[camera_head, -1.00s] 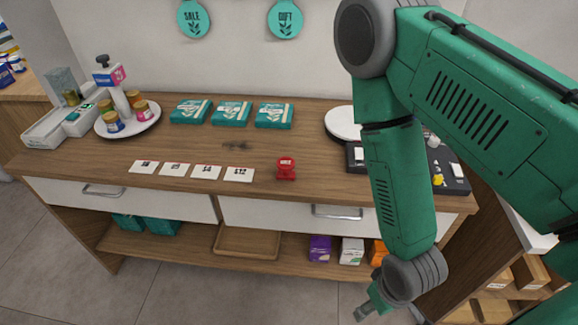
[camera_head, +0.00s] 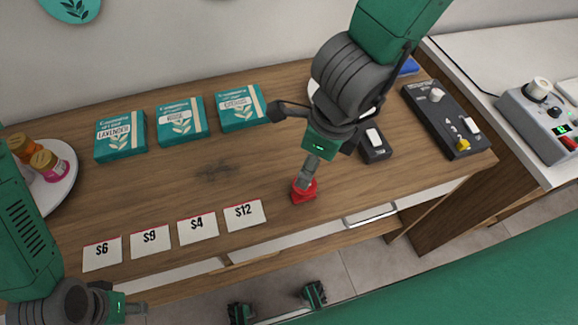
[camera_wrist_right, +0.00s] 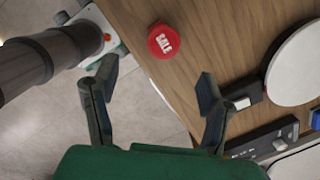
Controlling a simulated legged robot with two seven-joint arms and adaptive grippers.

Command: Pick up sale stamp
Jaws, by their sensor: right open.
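The red sale stamp (camera_head: 303,193) stands upright on the wooden counter near its front edge, right of the "$12" card. In the right wrist view its round red top reads "SALE" (camera_wrist_right: 165,41). My right gripper (camera_head: 314,158) hangs over the stamp and hides part of it in the head view. In the right wrist view my right gripper (camera_wrist_right: 157,85) is open, with its fingers spread and the stamp ahead, beyond the fingertips. It holds nothing. My left gripper (camera_head: 130,308) is low at the left, away from the stamp; its jaw gap does not show clearly.
Price cards (camera_head: 198,228) lie left of the stamp. Teal boxes (camera_head: 182,121) line the back. A small black device (camera_head: 375,146) and a black panel (camera_head: 443,120) are to the right. A white round stand (camera_wrist_right: 297,65) is near them. Bare wood surrounds the stamp.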

